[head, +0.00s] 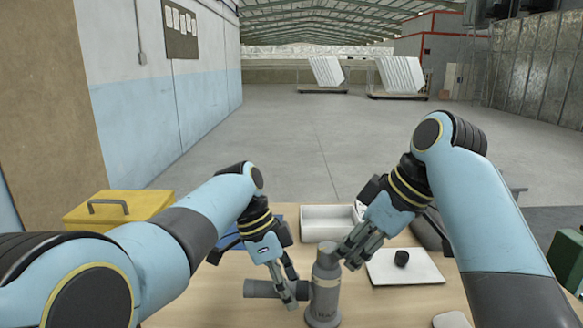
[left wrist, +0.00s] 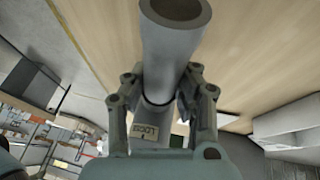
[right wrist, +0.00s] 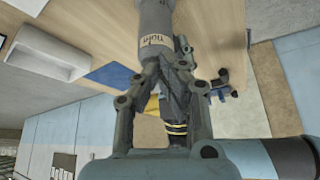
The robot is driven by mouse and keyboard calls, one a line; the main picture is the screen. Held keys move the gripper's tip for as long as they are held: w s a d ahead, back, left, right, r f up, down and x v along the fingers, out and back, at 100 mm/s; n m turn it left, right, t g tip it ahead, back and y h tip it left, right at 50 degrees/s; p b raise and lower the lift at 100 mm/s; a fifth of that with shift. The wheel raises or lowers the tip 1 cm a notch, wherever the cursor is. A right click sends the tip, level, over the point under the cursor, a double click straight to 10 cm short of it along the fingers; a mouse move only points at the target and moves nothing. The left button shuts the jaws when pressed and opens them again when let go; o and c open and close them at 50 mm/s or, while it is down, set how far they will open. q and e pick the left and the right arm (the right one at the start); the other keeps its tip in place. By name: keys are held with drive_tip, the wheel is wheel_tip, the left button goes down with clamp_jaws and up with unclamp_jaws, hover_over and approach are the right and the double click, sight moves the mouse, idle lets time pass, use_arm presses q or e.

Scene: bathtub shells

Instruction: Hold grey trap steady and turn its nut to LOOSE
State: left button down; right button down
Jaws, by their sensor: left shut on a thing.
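The grey trap (head: 325,293) stands upright on the table, with a short pipe (head: 260,289) going out to the left. My left gripper (head: 289,296) is shut on the trap's side pipe. My right gripper (head: 346,257) is at the right of the trap's top. Its fingers look apart in the right wrist view, close to the trap's grey end (right wrist: 155,40), which bears writing. Whether they touch it is hidden.
A white open box (head: 318,232) stands behind the trap. A yellow toolbox (head: 118,208) is at the far left, a blue item (head: 228,239) behind my left gripper.

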drive_tip(key=shift+s+d+r, duration=0.1)
drive_tip(key=shift+s+d, duration=0.1)
drive_tip(key=shift+d, duration=0.15)
wheel_tip(320, 180, up, 6)
drive_tip(key=shift+f, duration=0.1)
idle(0.4)
drive_tip(key=shift+w+d+f, duration=0.1)
drive_tip(key=shift+w+f, duration=0.1)
drive_tip(key=shift+f, duration=0.8)
drive_tip(key=shift+w+a+f, duration=0.1)
drive_tip(key=shift+w+f, duration=0.15)
drive_tip(key=shift+f, duration=0.8)
drive_tip(key=shift+w+d+f, duration=0.1)
drive_tip(key=shift+w+f, duration=0.1)
drive_tip(key=shift+f, duration=0.8)
